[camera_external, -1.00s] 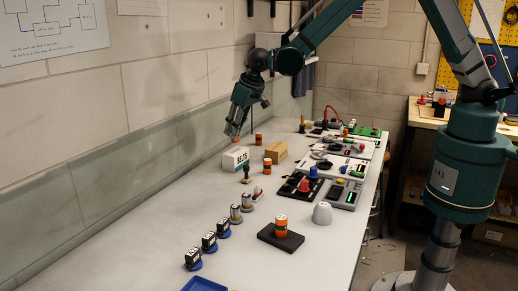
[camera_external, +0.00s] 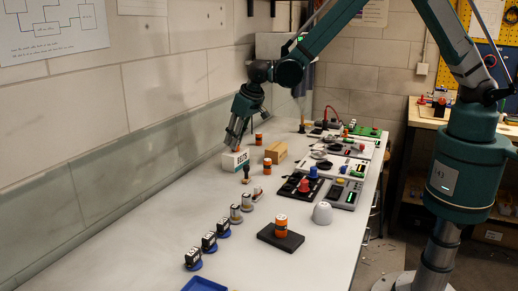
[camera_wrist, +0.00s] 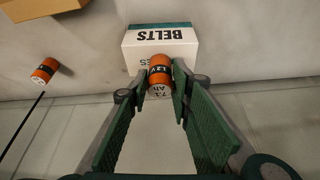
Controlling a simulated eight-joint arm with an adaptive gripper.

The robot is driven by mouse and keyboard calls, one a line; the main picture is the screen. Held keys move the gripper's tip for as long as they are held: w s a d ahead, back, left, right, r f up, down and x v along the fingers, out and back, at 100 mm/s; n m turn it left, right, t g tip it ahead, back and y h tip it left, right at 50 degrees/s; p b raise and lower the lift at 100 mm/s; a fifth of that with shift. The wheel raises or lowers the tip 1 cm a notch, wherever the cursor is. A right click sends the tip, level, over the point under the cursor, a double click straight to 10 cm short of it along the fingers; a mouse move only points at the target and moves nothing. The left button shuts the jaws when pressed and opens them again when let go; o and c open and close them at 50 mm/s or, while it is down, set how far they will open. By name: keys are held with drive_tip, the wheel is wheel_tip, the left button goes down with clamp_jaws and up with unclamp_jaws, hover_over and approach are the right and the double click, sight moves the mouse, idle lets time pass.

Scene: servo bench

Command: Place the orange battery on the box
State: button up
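The white and teal box marked BELTS (camera_external: 235,162) stands on the bench near the wall; in the wrist view it lies beyond my fingertips (camera_wrist: 163,42). My gripper (camera_external: 236,147) points down at the box's top. It is shut on an orange battery with a white end (camera_wrist: 160,74), held between the two green-padded fingers. The battery overlaps the box's near edge in the wrist view. I cannot tell whether it touches the box. Other orange batteries stand behind the box (camera_external: 259,139), to its right (camera_external: 267,164) and on a black block in front (camera_external: 281,224).
A brown cardboard box (camera_external: 275,151) stands right of the BELTS box. A dark-handled stamp-like tool (camera_external: 246,174) stands close in front. Several small cells on blue and grey bases line the bench's left side. Device panels (camera_external: 342,165) fill the right side. The bench's middle is mostly clear.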

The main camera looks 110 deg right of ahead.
drive_tip(key=shift+o, duration=1.3)
drive_tip(key=shift+r, duration=0.2)
drive_tip(key=v, duration=1.2)
